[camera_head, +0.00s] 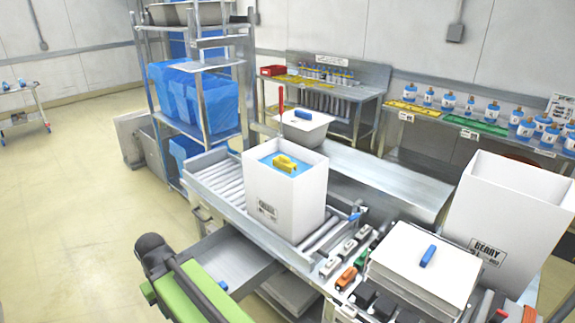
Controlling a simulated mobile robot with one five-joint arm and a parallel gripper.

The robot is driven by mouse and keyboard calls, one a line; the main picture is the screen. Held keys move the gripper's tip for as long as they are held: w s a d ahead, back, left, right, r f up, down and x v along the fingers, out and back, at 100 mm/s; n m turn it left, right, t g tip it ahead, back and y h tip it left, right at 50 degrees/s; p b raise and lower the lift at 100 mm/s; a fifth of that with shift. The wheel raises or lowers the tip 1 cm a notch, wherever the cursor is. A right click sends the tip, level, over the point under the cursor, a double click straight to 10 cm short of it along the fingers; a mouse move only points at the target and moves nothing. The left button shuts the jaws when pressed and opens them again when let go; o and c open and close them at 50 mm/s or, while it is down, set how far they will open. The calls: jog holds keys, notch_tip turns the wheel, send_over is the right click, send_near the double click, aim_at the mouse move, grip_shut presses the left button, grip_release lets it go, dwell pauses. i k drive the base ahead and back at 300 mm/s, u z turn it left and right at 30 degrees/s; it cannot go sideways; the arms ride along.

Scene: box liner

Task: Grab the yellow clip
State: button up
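A yellow clip (285,163) lies on the blue liner (273,159) at the top of an open white box (285,206). The box stands upright on the roller conveyor near the middle of the view. I cannot tell whether the clip grips the liner or only rests on it. A green and dark arm link, which looks like mine, shows at the bottom left, apart from the box. My gripper is not seen.
Small clips or tools, one orange (346,278), line the conveyor's front right. A white stack with a blue item (427,256) and a large empty white box (507,215) stand right. A metal bowl (304,128) is behind the box. Open floor lies left.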

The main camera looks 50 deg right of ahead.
aim_at(282, 163)
jog(key=z, duration=0.05)
jog(key=i, duration=0.9)
jog(key=u, duration=0.1)
